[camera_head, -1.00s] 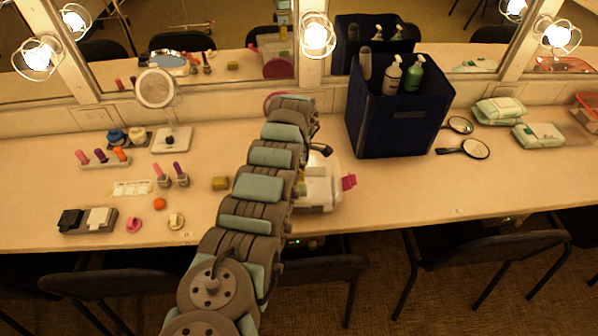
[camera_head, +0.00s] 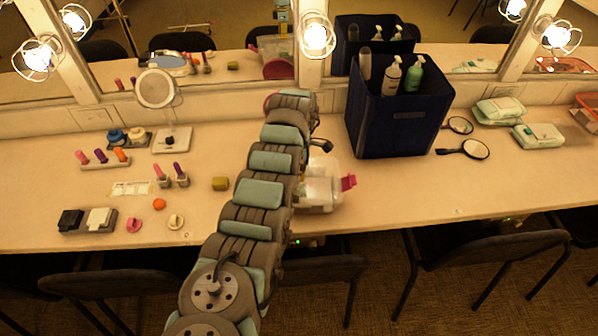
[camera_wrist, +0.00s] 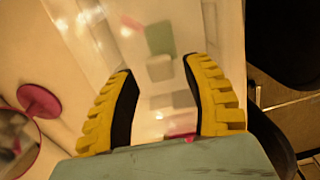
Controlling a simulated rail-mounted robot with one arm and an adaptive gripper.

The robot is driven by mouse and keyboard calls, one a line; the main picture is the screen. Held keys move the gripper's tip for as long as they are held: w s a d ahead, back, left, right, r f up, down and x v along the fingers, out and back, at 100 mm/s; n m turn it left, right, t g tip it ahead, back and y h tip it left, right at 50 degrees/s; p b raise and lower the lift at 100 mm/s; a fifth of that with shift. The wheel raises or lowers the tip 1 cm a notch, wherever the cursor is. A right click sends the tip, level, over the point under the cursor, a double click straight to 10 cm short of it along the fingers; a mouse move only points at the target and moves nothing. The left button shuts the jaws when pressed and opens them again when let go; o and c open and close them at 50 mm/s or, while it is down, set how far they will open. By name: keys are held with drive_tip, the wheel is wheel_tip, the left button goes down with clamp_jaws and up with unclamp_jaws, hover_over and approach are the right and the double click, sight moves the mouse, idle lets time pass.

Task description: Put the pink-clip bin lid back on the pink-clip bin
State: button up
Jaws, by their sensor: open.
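The clear pink-clip bin (camera_head: 322,192) stands on the counter just right of my arm, which covers its left part. A pink clip (camera_head: 348,183) sticks out on its right side. In the wrist view, a see-through bin surface (camera_wrist: 207,20) lies below my gripper, with a green block and a pale block showing through or inside it. My gripper (camera_wrist: 165,75) is open, its yellow fingers spread with nothing clearly between them. Some pink (camera_wrist: 182,127) shows low between the fingers. I cannot tell the lid apart from the bin. The arm hides my gripper in the head view.
A dark blue box (camera_head: 385,125) with bottles stands right of the bin. A small yellow-green block (camera_head: 220,184) lies left of my arm. A pink-rimmed round mirror (camera_wrist: 18,140) shows in the wrist view.

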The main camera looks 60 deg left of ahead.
wheel_tip(320, 180, up, 16)
drive_tip(key=p, duration=0.5)
idle(0.7)
idle(0.9)
